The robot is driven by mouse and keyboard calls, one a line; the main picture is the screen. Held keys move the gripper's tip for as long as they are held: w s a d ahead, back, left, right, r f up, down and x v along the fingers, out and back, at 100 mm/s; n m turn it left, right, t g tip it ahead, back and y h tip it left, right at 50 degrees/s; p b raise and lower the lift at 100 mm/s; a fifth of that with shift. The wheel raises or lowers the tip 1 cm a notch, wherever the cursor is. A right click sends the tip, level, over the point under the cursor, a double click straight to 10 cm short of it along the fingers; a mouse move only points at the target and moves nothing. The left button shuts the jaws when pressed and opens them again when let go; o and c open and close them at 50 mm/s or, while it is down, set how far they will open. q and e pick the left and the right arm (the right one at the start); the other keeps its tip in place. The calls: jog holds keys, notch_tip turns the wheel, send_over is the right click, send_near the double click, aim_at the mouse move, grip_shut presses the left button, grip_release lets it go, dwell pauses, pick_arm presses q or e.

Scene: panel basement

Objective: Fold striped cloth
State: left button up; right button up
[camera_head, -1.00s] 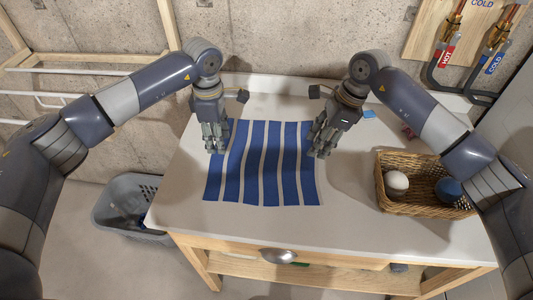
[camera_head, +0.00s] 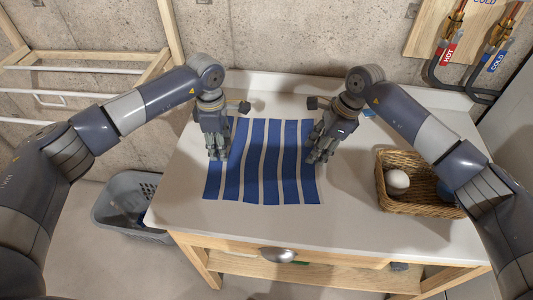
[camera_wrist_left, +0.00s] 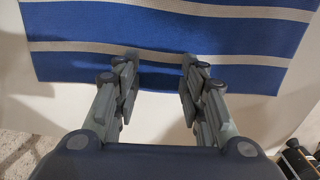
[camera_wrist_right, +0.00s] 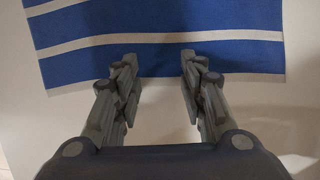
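The blue and white striped cloth (camera_head: 265,170) lies flat and spread out on the white table, its stripes running from back to front. My left gripper (camera_head: 218,157) is over the cloth's left edge. In the left wrist view its fingers (camera_wrist_left: 160,85) are apart, with the cloth's edge (camera_wrist_left: 240,72) between and beyond the tips. My right gripper (camera_head: 319,157) is at the cloth's right edge. Whether the fingertips touch the cloth is unclear.
A wicker basket (camera_head: 415,205) with a white ball (camera_head: 397,181) and a blue ball (camera_head: 446,190) stands on the table (camera_head: 340,225) at the right. A grey laundry basket (camera_head: 128,205) is on the floor at left. Table space in front of the cloth is clear.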

pick_arm(q)
jog(key=shift+f, duration=0.1)
jog(key=c, duration=0.7)
pick_arm(e)
jog(key=shift+f, duration=0.1)
jog(key=c, duration=0.7)
pick_arm(q)
jog(key=shift+f, duration=0.1)
grip_shut()
pick_arm(e)
jog(key=shift+s+f, duration=0.1)
grip_shut()
